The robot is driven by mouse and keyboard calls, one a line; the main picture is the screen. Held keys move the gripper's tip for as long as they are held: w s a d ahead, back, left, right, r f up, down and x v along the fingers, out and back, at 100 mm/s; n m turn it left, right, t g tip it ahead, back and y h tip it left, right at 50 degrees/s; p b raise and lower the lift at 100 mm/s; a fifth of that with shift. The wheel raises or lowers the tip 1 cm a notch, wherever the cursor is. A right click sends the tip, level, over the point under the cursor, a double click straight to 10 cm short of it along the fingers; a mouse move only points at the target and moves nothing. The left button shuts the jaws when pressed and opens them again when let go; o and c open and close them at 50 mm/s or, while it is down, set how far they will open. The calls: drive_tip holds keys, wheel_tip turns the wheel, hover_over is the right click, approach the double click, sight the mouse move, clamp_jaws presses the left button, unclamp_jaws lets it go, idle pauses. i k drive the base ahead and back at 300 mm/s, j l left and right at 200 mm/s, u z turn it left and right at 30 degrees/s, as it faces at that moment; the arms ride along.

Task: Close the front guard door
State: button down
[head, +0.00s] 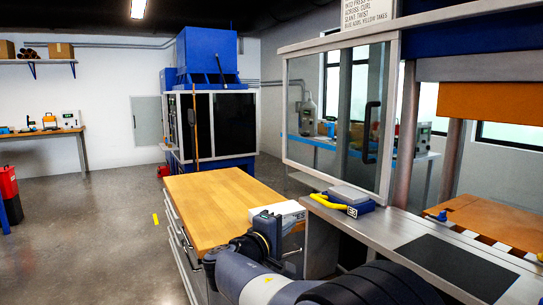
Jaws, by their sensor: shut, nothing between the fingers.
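The front guard door (340,120) is a clear panel in a pale metal frame, at the right of the middle in the head view. My gripper (292,254) is low in the middle, below and apart from the door, by the wooden-topped cabinet. It is shut and empty; its fingertips are small and partly hidden by my wrist.
A wooden-topped drawer cabinet (207,197) stands left of my arm, with a white box near its right end. A blue and yellow device (343,203) sits on the steel ledge (388,236) under the door. An orange block (490,103) hangs inside the machine.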

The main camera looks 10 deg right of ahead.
sight(395, 36)
drive_tip(key=i, duration=1.6)
